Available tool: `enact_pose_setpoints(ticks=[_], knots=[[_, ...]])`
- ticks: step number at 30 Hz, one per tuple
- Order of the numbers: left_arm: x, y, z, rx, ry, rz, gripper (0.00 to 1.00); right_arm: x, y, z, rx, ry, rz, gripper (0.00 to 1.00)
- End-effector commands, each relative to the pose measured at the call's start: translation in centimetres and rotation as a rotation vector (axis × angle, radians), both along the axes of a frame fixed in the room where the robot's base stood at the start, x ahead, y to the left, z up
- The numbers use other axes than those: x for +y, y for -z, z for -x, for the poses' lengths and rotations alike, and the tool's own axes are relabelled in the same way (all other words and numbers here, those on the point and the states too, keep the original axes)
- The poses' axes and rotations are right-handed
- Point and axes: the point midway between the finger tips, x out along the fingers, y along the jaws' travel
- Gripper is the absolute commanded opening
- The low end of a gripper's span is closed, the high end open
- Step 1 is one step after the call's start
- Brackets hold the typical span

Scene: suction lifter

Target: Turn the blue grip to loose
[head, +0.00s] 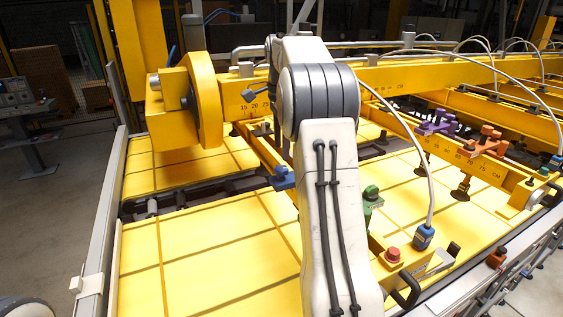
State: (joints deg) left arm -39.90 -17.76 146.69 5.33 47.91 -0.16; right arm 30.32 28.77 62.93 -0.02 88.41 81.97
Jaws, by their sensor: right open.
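The blue grip (283,178) sits on the yellow cross beam (262,146) of the lifter, just left of my right arm. It is small here, and I cannot tell whether it stands at loose or tight. My right arm rises through the middle of the head view and bends away at its grey joint. My right gripper (271,80) is open, mostly hidden behind that joint, above and apart from the blue grip. Its fingers are hard to make out. My left gripper is not in view.
A green grip (371,197), a purple grip (437,123) and an orange grip (487,143) sit farther right. A red button (393,255) and a blue plug (424,237) with a hose are near my arm. Yellow panels (210,250) lie below, clear at left.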

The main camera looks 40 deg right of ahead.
Motion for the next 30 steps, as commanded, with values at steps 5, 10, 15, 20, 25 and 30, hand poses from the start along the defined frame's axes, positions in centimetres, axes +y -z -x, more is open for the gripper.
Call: enact_pose_setpoints(ticks=[5, 10, 15, 20, 25, 30], knots=[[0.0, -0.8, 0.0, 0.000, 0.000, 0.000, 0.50, 0.1, 2.9, 0.1, 0.002, -0.002, -0.002, 0.78], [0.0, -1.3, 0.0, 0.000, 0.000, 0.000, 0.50, 0.1, 4.9, 0.0, 0.001, -0.002, 0.000, 0.78], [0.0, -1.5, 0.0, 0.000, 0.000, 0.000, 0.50, 0.1, 5.7, 0.0, -0.001, -0.002, 0.000, 0.78], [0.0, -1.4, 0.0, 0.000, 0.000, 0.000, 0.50, 0.1, 5.8, 0.0, -0.002, -0.002, 0.001, 0.78], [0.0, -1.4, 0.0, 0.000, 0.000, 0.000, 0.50, 0.1, 5.8, 0.0, -0.002, -0.002, 0.001, 0.39], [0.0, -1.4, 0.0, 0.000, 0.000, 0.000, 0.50, 0.0, 5.8, 0.0, -0.002, -0.002, 0.001, 0.00]])
